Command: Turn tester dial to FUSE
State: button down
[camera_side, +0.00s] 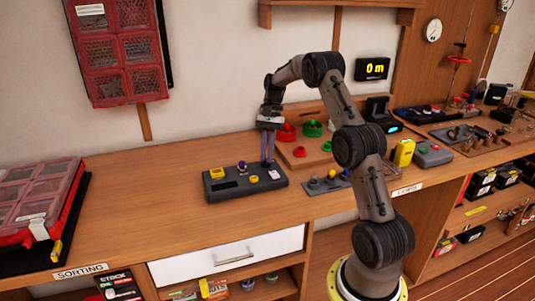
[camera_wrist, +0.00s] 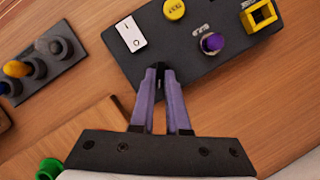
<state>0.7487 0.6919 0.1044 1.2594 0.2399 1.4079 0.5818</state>
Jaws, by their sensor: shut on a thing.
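The tester (camera_side: 232,186) is a dark box on the wooden bench; it also shows in the wrist view (camera_wrist: 190,55). On it are a white rocker switch (camera_wrist: 131,34), a round yellow button (camera_wrist: 174,9), a purple knob (camera_wrist: 212,43) and a yellow square socket (camera_wrist: 260,14). My gripper (camera_side: 268,160) points down at the tester's back right edge. In the wrist view its purple fingers (camera_wrist: 161,72) are close together around a small dark part, likely the dial. The fingers hide most of that part. I cannot read any FUSE mark.
A yellow device (camera_side: 404,152) stands farther right. The bench left of the tester is clear up to the red sorting case (camera_side: 38,200).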

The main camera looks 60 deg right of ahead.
jog(key=n, duration=0.2)
jog(key=n+g+h, duration=0.1)
jog(key=n, duration=0.1)
jog(key=n+g, duration=0.1)
jog(key=n, duration=0.2)
jog(key=shift+w+a, duration=0.1)
jog(key=shift+w, duration=0.2)
jog(key=shift+h, duration=0.3)
jog(key=c, duration=0.9)
grip_release()
jog(key=v, duration=0.7)
jog(key=shift+w+r, duration=0.15)
jog(key=shift+r, duration=0.05)
